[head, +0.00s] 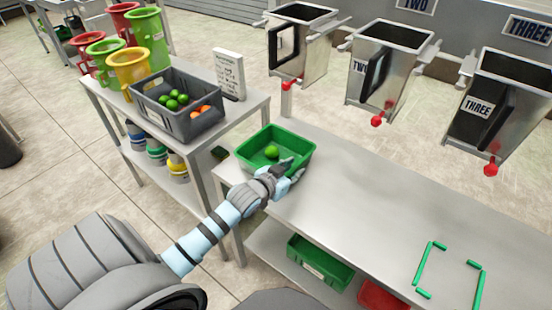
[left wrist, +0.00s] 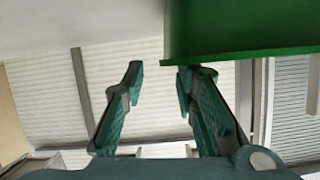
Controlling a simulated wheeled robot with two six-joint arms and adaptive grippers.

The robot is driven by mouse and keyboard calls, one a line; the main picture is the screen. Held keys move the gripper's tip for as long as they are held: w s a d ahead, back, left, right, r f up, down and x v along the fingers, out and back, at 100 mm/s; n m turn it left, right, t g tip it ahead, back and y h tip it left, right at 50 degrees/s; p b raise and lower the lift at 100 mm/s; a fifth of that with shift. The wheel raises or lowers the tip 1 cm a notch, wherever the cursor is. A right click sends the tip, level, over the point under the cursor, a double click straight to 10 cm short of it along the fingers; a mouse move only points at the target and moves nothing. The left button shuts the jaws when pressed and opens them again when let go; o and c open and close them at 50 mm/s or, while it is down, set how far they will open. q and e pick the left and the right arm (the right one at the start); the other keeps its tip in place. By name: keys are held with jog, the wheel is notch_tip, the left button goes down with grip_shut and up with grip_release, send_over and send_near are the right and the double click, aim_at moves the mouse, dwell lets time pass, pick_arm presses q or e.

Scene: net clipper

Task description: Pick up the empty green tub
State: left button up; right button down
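A green tub (head: 265,168) stands on the left end of the long steel table, with one green fruit (head: 271,152) in it. My left gripper (head: 291,170) is at its near right side, by the rim. In the left wrist view the two fingers (left wrist: 162,85) are apart with nothing between them. The tub's green wall (left wrist: 245,30) fills the upper right there, by the right fingertip; I cannot tell whether they touch. Another green tub (head: 320,263) sits on the shelf below; I see nothing in it. My right gripper is out of view.
A grey crate (head: 197,127) with green and orange fruit stands on the left table beside a sign (head: 230,74) and coloured jugs. Metal hoppers with red knobs hang behind the long table. Its middle is clear; green corner marks (head: 426,262) lie at right.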

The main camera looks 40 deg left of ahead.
aim_at(298, 165)
pick_arm(q)
jog(key=x, duration=0.1)
jog(key=b+x, duration=0.1)
jog(key=x, duration=0.3)
jog(key=shift+s+a+f+b, duration=0.1)
jog(key=shift+a+f+b, duration=0.15)
jog(key=shift+a+b, duration=0.15)
jog(key=shift+r, duration=0.15)
grip_shut()
